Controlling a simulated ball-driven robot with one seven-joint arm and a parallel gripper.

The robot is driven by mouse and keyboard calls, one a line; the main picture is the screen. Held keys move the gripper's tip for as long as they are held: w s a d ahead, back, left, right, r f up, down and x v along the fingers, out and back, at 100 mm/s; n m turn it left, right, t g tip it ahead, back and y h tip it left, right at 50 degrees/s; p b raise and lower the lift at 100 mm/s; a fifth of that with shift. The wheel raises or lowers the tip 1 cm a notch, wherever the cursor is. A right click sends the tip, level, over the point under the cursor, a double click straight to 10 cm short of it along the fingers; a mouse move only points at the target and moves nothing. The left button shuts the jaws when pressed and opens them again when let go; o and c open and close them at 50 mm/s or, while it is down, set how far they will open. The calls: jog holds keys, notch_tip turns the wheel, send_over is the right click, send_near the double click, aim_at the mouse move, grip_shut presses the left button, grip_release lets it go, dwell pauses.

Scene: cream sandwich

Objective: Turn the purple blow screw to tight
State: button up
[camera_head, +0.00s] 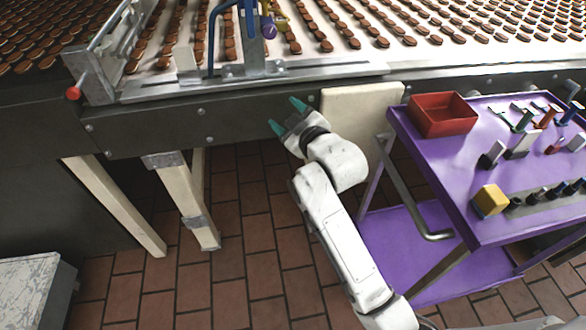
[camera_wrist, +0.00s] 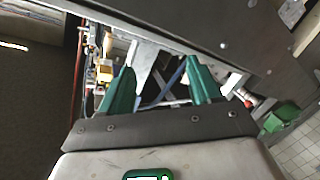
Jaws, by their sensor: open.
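The purple blow screw (camera_head: 268,28) shows small at the top of the head view, beside a blue upright on the conveyor's metal frame. A yellow part sits just right of it. How tight it is cannot be told. My gripper (camera_head: 287,116) has teal fingertips spread apart with nothing between them. It is in front of the conveyor's dark side beam, below and apart from the screw. The wrist view also shows my open gripper (camera_wrist: 158,78) under the dark beam; I cannot make out the screw there.
The conveyor (camera_head: 250,98) with rows of brown biscuits spans the back. A purple cart (camera_head: 450,185) with a red bin (camera_head: 441,114) and tools stands on the right. A red-tipped rod (camera_head: 74,93) sticks out at left. The tiled floor (camera_head: 245,240) is clear at centre.

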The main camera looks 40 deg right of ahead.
jog(key=s+a+f+m+g+y+p, duration=0.1)
jog(key=s+a+f+g+y+p, duration=0.1)
jog(key=s+a+f+g, duration=0.3)
notch_tip(320, 180, down, 4)
jog(key=s+a, duration=0.1)
jog(key=s, duration=0.1)
jog(key=shift+s+r+m, duration=0.15)
jog(key=shift+s+m, duration=0.2)
jog(key=shift+m, duration=0.05)
